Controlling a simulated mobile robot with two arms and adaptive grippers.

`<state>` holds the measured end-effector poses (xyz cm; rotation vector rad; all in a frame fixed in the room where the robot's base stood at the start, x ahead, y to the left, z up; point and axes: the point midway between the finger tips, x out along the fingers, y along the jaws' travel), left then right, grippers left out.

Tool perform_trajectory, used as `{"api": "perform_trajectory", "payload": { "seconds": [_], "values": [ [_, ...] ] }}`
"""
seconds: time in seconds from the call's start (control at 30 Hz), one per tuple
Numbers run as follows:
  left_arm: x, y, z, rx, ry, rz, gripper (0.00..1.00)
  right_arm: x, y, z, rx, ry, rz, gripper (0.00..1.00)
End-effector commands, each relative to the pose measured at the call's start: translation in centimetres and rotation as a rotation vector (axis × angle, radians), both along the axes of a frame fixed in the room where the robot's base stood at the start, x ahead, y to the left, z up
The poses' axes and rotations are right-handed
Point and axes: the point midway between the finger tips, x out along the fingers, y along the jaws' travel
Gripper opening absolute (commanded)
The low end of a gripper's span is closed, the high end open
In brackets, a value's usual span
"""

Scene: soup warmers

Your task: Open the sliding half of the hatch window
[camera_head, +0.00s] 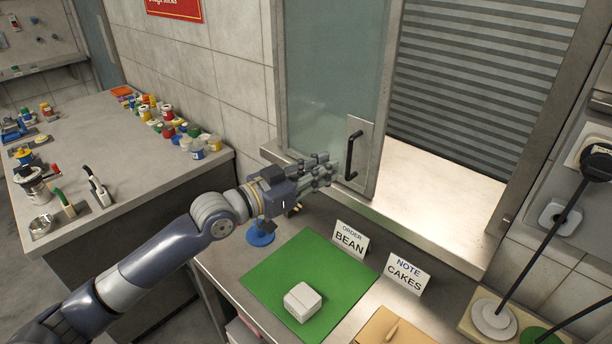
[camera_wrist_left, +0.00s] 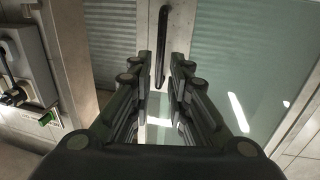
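The hatch window has a greenish glass pane (camera_head: 335,70) in its left part, with a metal frame along its right edge. A black vertical bar handle (camera_head: 353,156) sits on a metal plate on that frame. It also shows in the left wrist view (camera_wrist_left: 161,48). Right of the pane the hatch looks open, with a grey slatted shutter (camera_head: 475,75) behind. My left gripper (camera_head: 328,170) is just left of the handle, in front of the pane's lower part. Its fingers (camera_wrist_left: 162,85) are apart, with nothing seen between them; the handle appears beyond their tips. My right gripper is not in view.
Below the hatch are a steel sill (camera_head: 440,190), a green mat (camera_head: 262,270) with a white block (camera_head: 303,301), and two cards reading BEAN (camera_head: 349,241) and CAKES (camera_head: 404,273). A blue-based object (camera_head: 260,238) stands under my left wrist. A side counter (camera_head: 130,180) holds several jars.

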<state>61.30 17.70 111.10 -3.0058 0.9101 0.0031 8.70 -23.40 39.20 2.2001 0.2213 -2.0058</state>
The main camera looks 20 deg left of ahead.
Motion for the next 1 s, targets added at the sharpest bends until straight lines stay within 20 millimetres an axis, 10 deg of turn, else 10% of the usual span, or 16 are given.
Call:
{"api": "perform_trajectory", "payload": {
  "seconds": [0.3,1.0],
  "values": [
    [-3.4,2.4,-0.1,0.001,0.003,0.002,0.17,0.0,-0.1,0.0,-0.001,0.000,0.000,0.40],
    [-3.9,2.6,0.0,-0.001,0.001,0.001,0.17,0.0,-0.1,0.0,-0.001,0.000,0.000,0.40]
  ]
}}
